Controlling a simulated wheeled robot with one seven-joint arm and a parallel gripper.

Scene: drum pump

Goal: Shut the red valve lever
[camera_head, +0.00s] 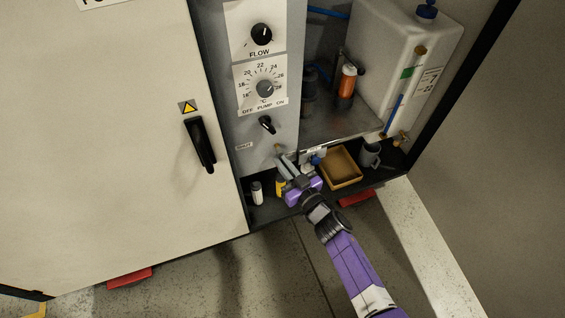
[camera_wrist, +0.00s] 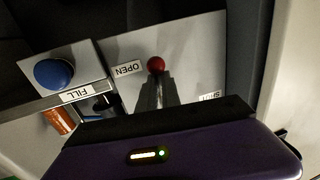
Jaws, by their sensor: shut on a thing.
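The red valve lever's round red knob (camera_wrist: 156,64) shows in the wrist view, just beyond my fingertips. It stands close beside the OPEN label (camera_wrist: 127,69) and away from the SHUT label (camera_wrist: 210,96). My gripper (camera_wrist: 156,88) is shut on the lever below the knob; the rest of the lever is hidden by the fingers. In the head view my gripper (camera_head: 287,162) is at the lower edge of the panel, and the lever cannot be made out there.
A blue knob (camera_wrist: 53,73) by a FILL label stands left of the lever in the wrist view. In the head view, a tan tray (camera_head: 341,168), a grey mug (camera_head: 370,154) and a white bottle (camera_head: 257,192) stand close by. A cabinet door (camera_head: 100,140) is at left.

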